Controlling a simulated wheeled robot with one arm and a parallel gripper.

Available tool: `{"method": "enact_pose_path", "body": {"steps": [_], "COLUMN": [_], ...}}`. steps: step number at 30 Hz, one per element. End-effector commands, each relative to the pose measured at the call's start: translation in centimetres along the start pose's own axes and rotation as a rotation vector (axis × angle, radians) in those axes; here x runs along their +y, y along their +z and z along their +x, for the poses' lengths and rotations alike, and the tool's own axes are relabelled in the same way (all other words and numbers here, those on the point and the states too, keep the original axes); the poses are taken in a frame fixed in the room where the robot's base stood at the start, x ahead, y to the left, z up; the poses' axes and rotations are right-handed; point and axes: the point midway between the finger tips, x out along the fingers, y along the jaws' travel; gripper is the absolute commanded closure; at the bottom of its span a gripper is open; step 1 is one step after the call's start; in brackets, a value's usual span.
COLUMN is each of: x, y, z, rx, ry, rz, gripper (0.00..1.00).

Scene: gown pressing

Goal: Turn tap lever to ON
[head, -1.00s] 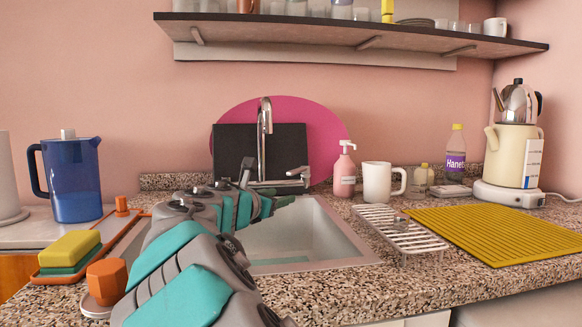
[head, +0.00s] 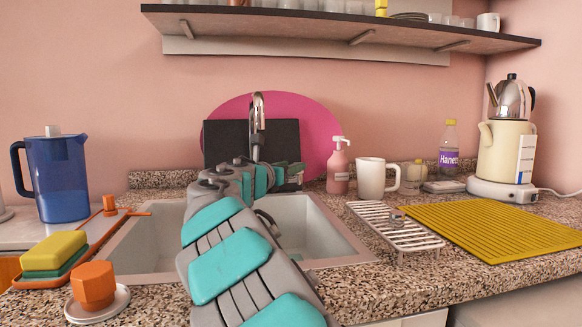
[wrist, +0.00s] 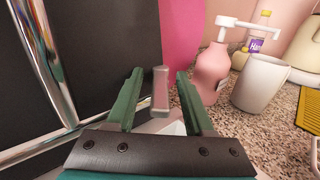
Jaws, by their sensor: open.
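The chrome tap (head: 257,125) rises behind the sink in the head view, and its upright pipe shows at the left of the wrist view (wrist: 42,65). The tap lever (wrist: 160,90) shows in the wrist view as a short grey metal bar between my two green fingers. My gripper (wrist: 158,78) is open, with a finger on either side of the lever and a visible gap to each. I cannot tell how deep the lever sits between them. In the head view my arm and gripper hide most of the lever and the tap's base.
The sink (head: 335,235) lies under my arm. A pink soap bottle (head: 338,165) and a white mug (head: 376,178) stand close to the right. A dark board (head: 222,140) leans on the wall behind the tap. A wire rack (head: 395,225) and a yellow mat (head: 490,228) lie further right.

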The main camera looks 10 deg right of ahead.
Motion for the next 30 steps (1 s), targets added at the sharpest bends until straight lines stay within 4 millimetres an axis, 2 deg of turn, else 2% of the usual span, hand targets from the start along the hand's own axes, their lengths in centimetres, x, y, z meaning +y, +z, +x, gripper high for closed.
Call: {"method": "enact_pose_path", "body": {"steps": [9, 23, 30], "x": [-0.02, -0.02, -0.02], "y": [0.13, 0.09, 0.08], "z": [0.54, 0.54, 0.54], "rx": [-0.002, -0.001, -0.001], "ry": [0.001, 0.001, 0.001], "rz": [0.002, 0.002, 0.002], "gripper": [0.47, 0.99, 1.00]}}
